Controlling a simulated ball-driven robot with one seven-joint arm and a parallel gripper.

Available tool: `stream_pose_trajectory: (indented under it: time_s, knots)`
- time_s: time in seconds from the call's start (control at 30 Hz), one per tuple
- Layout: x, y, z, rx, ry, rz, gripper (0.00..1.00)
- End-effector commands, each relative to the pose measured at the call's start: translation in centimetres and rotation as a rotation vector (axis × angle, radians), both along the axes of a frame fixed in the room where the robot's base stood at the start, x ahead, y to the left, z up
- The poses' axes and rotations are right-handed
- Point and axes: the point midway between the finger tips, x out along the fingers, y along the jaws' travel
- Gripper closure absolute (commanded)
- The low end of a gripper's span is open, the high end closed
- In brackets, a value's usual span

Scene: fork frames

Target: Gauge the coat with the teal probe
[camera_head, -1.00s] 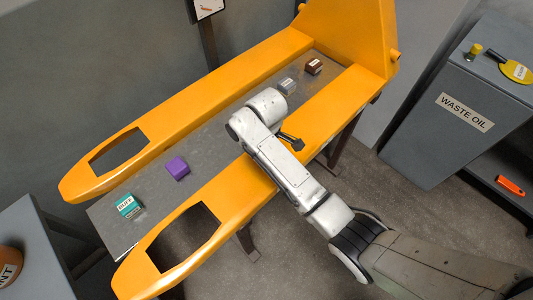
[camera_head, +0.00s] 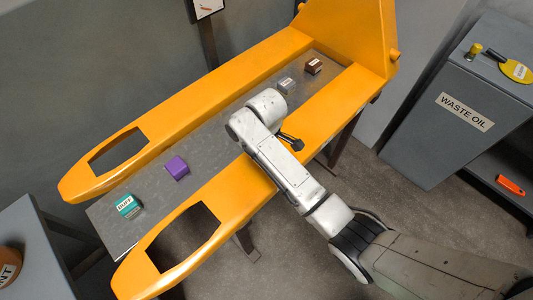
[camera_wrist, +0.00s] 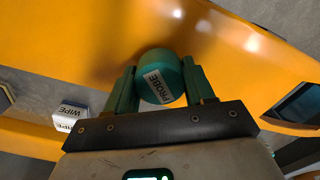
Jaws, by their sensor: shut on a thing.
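The teal probe (camera_wrist: 172,68) is a round-ended piece with a white PROBE label in the wrist view. My gripper (camera_wrist: 158,72) is shut on it, one green finger on each side. Behind the probe lies the yellow coat of the fork frame (camera_wrist: 245,60), with a dark shadow around the probe's end. I cannot tell if the probe touches the coat. In the head view my arm reaches over the yellow fork frame (camera_head: 200,83) near the front fork, and it hides the gripper and probe.
A WIPE block (camera_wrist: 70,116) lies left of the gripper. On the grey table (camera_head: 112,222) between the forks are a teal BUFF block (camera_head: 129,206), a purple block (camera_head: 177,167) and a brown block (camera_head: 313,66). A grey WASTE OIL cabinet (camera_head: 425,150) stands right.

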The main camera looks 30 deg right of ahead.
Motion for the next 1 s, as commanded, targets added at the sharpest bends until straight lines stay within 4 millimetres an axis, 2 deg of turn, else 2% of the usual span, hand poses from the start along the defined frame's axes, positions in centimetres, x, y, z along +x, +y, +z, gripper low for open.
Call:
stream_pose_trajectory:
  time_s: [1.0]
  knots:
    - [-0.01,0.01,-0.68,0.000,0.000,0.000,0.71]
